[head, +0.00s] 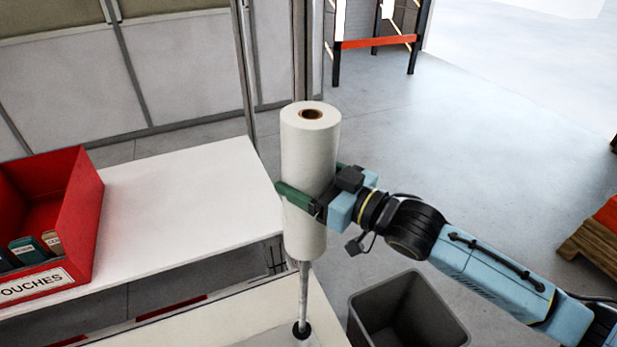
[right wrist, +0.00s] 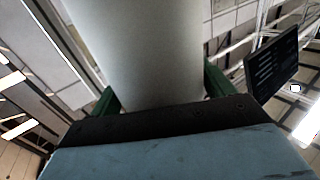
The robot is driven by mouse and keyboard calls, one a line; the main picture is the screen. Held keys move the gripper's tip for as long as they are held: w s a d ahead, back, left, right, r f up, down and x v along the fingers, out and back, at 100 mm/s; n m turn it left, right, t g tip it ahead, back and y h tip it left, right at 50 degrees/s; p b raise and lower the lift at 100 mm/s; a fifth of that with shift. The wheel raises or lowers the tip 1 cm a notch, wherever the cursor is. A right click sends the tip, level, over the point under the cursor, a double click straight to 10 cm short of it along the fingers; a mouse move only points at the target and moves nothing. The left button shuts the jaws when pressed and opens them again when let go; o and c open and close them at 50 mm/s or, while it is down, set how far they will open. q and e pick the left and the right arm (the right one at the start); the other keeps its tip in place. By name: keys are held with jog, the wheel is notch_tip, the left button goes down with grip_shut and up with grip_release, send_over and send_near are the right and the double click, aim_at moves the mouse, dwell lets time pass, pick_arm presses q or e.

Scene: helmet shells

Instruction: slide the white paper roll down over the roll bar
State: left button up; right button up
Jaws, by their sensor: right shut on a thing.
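The white paper roll (head: 305,150) stands upright in the head view, with a brown core hole in its top. My right gripper (head: 308,200) is shut around the roll's middle, its green fingers on either side. The roll also fills the middle of the right wrist view (right wrist: 155,50), between the gripper's fingers (right wrist: 160,95). The thin metal roll bar (head: 303,292) rises from a dark round foot to the roll's lower end. The bar's upper part is hidden, so I cannot tell how far it reaches into the core. My left gripper is not in view.
A red bin (head: 80,215) with several boxes stands on the white table (head: 190,190) at the left. A grey open bin (head: 405,315) stands on the floor right of the bar. A wooden pallet (head: 595,245) is at the far right.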

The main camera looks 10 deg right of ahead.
jog(key=shift+s+r, duration=0.2)
jog(key=shift+r, duration=0.3)
jog(key=shift+f, duration=0.15)
